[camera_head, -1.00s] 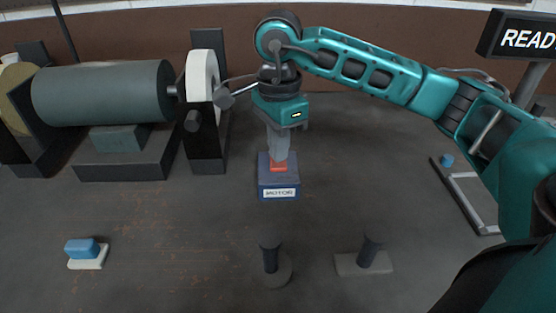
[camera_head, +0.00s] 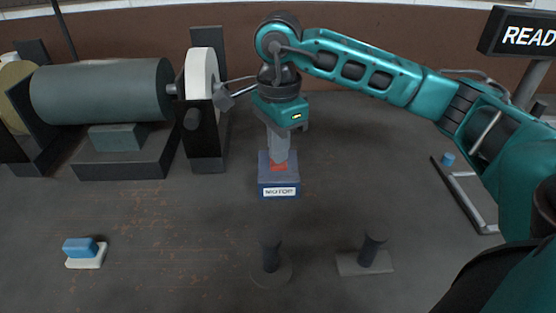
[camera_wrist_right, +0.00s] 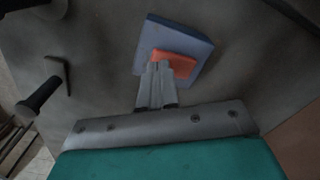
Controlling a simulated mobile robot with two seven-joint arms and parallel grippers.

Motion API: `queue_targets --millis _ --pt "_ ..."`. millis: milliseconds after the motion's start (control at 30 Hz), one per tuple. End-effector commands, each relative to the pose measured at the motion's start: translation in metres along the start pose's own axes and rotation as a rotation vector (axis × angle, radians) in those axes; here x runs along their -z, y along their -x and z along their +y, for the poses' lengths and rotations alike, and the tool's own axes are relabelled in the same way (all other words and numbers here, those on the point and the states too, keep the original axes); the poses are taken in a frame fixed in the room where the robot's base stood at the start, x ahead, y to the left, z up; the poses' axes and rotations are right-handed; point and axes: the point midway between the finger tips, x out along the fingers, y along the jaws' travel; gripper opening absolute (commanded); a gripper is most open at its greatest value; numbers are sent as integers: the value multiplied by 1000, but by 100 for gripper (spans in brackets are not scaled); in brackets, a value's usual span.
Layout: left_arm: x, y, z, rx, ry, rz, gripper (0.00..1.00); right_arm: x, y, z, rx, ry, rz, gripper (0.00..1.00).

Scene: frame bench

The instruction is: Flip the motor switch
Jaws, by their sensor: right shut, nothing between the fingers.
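The motor switch is a blue-grey box (camera_head: 278,191) with a white label on its front, standing on the bench in the middle of the head view. A red rocker (camera_head: 279,167) sits on its top. My right gripper (camera_head: 279,158) points down from above, shut and empty, its fingertips at the rocker. In the right wrist view the fingertips (camera_wrist_right: 158,68) lie against the left part of the orange-red rocker (camera_wrist_right: 178,63) on the box (camera_wrist_right: 190,35); firm contact cannot be told. The fingers hide part of the rocker. My left gripper is not in view.
A grinder with a dark green motor drum (camera_head: 102,92) and a white wheel (camera_head: 201,75) stands left of the arm. Two dark posts on bases (camera_head: 271,255) (camera_head: 373,251) stand in front. A blue-and-white block (camera_head: 84,251) lies front left. A sign (camera_head: 520,36) hangs back right.

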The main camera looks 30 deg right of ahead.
Motion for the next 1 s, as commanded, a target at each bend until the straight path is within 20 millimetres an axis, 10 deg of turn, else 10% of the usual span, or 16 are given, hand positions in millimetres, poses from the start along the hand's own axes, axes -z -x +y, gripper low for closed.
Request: queue_targets --millis 1000 --pt "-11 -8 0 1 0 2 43 0 -17 0 -1 0 1 0"
